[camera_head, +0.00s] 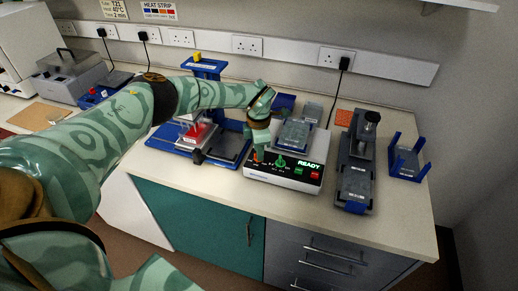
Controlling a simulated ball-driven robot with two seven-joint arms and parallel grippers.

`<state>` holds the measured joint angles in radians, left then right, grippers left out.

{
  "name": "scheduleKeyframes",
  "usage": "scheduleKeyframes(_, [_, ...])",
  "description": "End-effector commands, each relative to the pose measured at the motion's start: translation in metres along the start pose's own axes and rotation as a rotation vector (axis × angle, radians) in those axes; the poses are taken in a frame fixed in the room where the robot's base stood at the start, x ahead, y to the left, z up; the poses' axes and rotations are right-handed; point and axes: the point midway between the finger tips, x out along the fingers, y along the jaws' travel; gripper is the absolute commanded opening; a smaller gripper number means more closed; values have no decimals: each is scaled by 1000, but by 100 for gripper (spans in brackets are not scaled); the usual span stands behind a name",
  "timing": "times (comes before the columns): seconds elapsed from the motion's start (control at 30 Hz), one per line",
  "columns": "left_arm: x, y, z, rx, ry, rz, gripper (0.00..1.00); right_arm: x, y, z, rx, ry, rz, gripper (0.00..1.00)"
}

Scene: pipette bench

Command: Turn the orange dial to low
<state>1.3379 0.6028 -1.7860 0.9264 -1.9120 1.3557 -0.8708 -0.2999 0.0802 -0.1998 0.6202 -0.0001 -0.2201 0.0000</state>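The orange dial (256,158) is a small patch on the left front of a white device (310,178) with a lit READY display. My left gripper (257,149) reaches down from above, its tips right at the orange dial and partly hiding it. I cannot tell whether the fingers touch the dial or how far apart they are. The dial's pointer and setting marks are too small to read. A green dial (280,162) stands just to the right on the same front. My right gripper is out of view.
A blue stand with a red-topped piece (196,132) is left of the device, under my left forearm. A tall dark grey instrument (356,172) and a blue rack (406,163) stand to the right. The bench's front right is clear.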

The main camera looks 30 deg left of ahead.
Motion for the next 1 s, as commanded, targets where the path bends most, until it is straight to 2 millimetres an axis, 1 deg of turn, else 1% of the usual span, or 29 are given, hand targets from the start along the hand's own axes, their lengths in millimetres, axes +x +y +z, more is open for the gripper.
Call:
scheduleKeyframes(0.17, [-2, -1, 0, 0, 1, -2, 30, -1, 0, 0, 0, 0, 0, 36])
scheduleKeyframes(0.27, [-14, 0, 0, 0, -1, 0, 30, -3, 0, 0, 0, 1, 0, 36])
scheduleKeyframes(0.37, [-35, 0, 0, 0, -2, 0, 30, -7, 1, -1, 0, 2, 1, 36])
scheduleKeyframes(0.6, [-101, 1, 0, 0, -2, 2, 30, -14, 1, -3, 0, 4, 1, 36])
scheduleKeyframes(0.7, [-125, 1, 0, 0, -2, 2, 30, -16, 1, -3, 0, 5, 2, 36])
scheduleKeyframes(0.83, [-148, 1, 0, 0, -1, 2, 30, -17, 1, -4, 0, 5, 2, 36])
scheduleKeyframes(1.0, [-161, 1, 0, 0, 0, 0, 30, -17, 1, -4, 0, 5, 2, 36])
